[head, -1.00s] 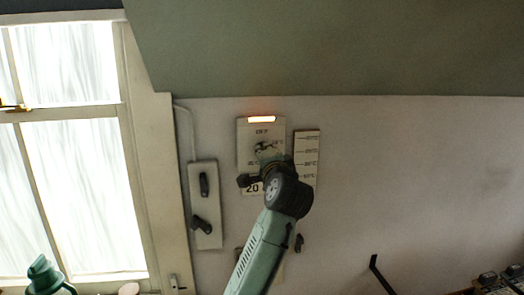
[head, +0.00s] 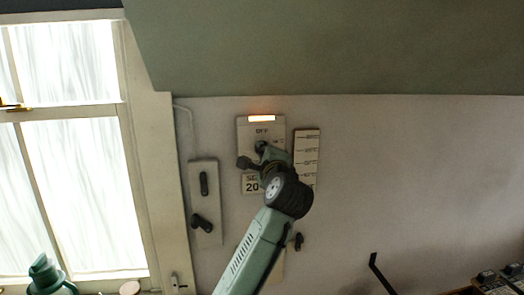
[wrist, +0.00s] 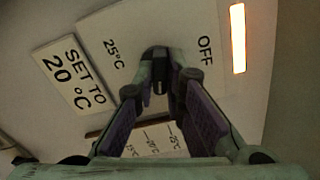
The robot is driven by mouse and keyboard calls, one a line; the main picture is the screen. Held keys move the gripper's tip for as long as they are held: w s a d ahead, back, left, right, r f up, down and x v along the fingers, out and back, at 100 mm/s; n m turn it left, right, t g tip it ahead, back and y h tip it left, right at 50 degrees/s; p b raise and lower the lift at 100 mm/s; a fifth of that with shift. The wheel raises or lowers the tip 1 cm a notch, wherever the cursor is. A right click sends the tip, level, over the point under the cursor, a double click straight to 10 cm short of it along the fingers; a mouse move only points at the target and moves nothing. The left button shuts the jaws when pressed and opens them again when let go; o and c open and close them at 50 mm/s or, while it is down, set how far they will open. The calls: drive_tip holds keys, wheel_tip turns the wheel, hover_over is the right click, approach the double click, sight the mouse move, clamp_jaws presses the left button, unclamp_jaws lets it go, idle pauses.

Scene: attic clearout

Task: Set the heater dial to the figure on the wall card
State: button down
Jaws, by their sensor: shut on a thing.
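The heater dial (wrist: 155,56) is a dark knob on a pale panel (head: 244,138) printed OFF at the top. In the wrist view, a 25°C mark also shows on the panel. My gripper (wrist: 158,80) is shut on the dial, with one finger on each side of it. In the head view my gripper (head: 264,153) covers part of the panel. The dial's pointer is hidden, so I cannot tell its setting. The wall card (wrist: 68,75) reads SET TO 20 °C; it also shows below the panel in the head view (head: 250,184).
An orange light strip (head: 261,118) glows atop the panel. A scale board (head: 306,150) hangs right of it. A plate with two dark levers (head: 205,218) is at left, beside the window (head: 70,150). A sloped ceiling (head: 330,50) hangs above. A dark hook (head: 376,268) is lower right.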

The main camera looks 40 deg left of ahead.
drive_tip(key=m, duration=0.2)
drive_tip(key=shift+m, duration=0.4)
drive_tip(key=m, duration=0.2)
drive_tip(key=shift+m, duration=0.4)
drive_tip(key=c, duration=1.6)
unclamp_jaws()
drive_tip(key=shift+o, duration=0.2)
drive_tip(key=b+v, duration=0.1)
drive_tip(key=v, duration=0.7)
drive_tip(key=shift+b, duration=0.35)
